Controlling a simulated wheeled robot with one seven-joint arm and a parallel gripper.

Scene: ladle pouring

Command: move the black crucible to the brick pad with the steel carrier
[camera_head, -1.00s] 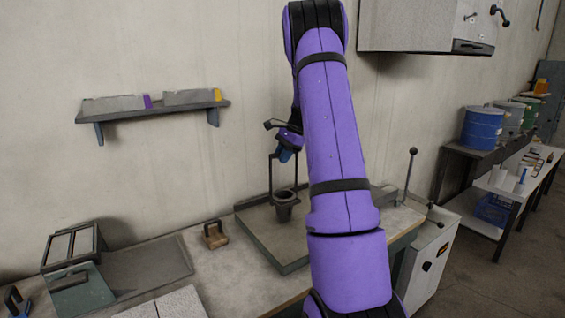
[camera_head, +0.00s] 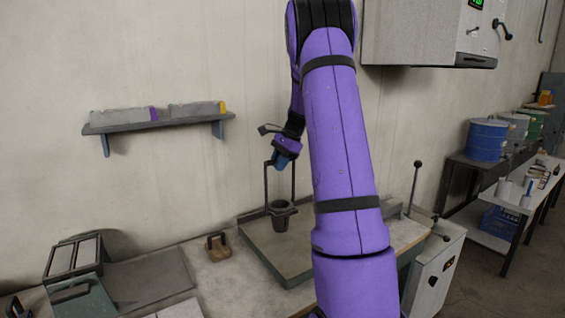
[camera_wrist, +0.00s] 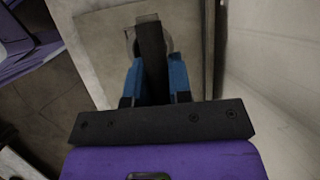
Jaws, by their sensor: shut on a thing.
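The black crucible (camera_head: 281,218) sits in the ring of the steel carrier (camera_head: 266,187), a dark frame with two upright rods. Both appear upright over the grey slab at the back of the bench; I cannot tell how much gap is under them. My gripper (camera_head: 283,161), with blue fingers, is shut on the carrier's top. In the wrist view my blue fingers (camera_wrist: 156,78) close on both sides of the dark carrier bar (camera_wrist: 152,45), which hides the crucible. The pale blocks (camera_head: 180,310) at the bottom edge may be the brick pad; they are cut off.
The grey slab (camera_head: 290,268) lies right of a small wooden block with a dark handle (camera_head: 217,247). A green box with a slotted top (camera_head: 75,275) and a dark plate (camera_head: 150,281) are at left. A wall shelf (camera_head: 160,124) hangs above. Bare bench lies between.

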